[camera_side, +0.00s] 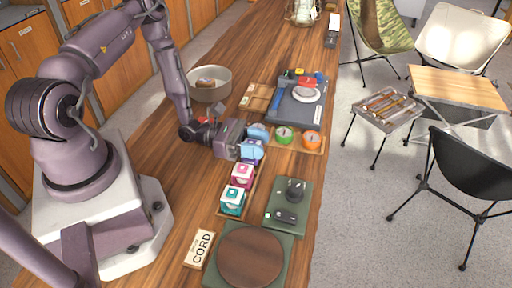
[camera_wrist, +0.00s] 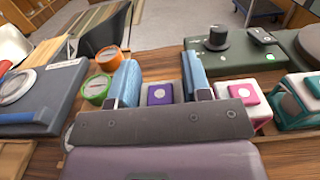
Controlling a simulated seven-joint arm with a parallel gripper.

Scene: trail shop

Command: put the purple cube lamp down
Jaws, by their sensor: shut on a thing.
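My gripper (camera_side: 254,142) has blue finger pads and is shut on the purple cube lamp (camera_side: 254,156). In the wrist view the lamp (camera_wrist: 160,94) shows its white and purple face between the two fingers (camera_wrist: 160,84). The lamp is at the far end of a row with a magenta cube lamp (camera_side: 242,174) and a teal cube lamp (camera_side: 233,200) on a narrow wooden tray (camera_side: 249,194). The fingers hide much of the purple lamp, and I cannot tell whether its base touches the tray.
A green tin (camera_side: 284,135) and an orange tin (camera_side: 312,139) sit on a small board behind the gripper. A dark green plate with a black knob (camera_side: 294,188) lies right of the tray.

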